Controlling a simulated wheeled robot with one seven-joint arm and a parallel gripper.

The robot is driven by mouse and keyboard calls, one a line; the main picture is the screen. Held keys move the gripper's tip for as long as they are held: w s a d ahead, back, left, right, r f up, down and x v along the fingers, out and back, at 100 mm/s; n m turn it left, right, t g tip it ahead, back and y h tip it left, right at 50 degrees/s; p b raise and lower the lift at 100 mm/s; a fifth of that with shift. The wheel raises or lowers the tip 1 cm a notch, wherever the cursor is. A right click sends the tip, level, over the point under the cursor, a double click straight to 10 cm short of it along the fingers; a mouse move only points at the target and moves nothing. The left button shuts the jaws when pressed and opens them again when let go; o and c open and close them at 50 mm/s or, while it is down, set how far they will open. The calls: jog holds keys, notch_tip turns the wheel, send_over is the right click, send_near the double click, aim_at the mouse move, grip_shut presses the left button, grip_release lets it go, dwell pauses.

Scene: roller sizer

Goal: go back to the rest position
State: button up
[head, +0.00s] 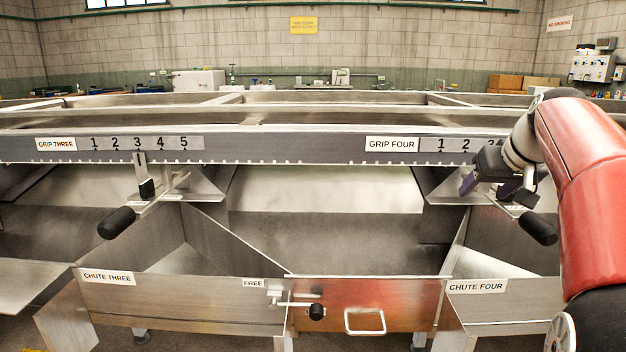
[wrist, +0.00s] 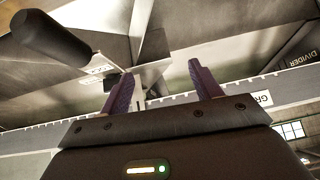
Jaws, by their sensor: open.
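My gripper (head: 474,186) is at the right of the head view, just below the scale marked GRIP FOUR (head: 391,144). Its purple fingers also show in the wrist view (wrist: 163,84); they are apart, with nothing clamped between them. A lever with a black handle (head: 538,229) sticks out close beside the gripper, and the handle shows at the upper left of the wrist view (wrist: 50,38). A metal bracket and stem lie behind the left finger in the wrist view. I cannot tell whether a finger touches them. My gripper partly hides the GRIP FOUR scale.
At left, another black-handled lever (head: 117,222) hangs under the GRIP THREE scale (head: 148,143). Below are CHUTE THREE (head: 180,300), CHUTE FOUR (head: 510,302) and a brownish gate panel (head: 400,305) with a handle and a small black-knobbed latch (head: 316,311) by a FREE label. The middle bay is open.

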jog(key=s+a+f+g, duration=0.1)
jog(key=s+a+f, duration=0.6)
jog(key=s+a, duration=0.55)
jog(key=s+a+f, duration=0.3)
jog(key=s+f, duration=0.4)
jog(key=s+a+f+g, duration=0.1)
jog(key=s+a+f, duration=0.3)
jog(key=s+f, duration=0.3)
jog(key=shift+s+n, duration=0.2)
jog(key=shift+n, duration=0.2)
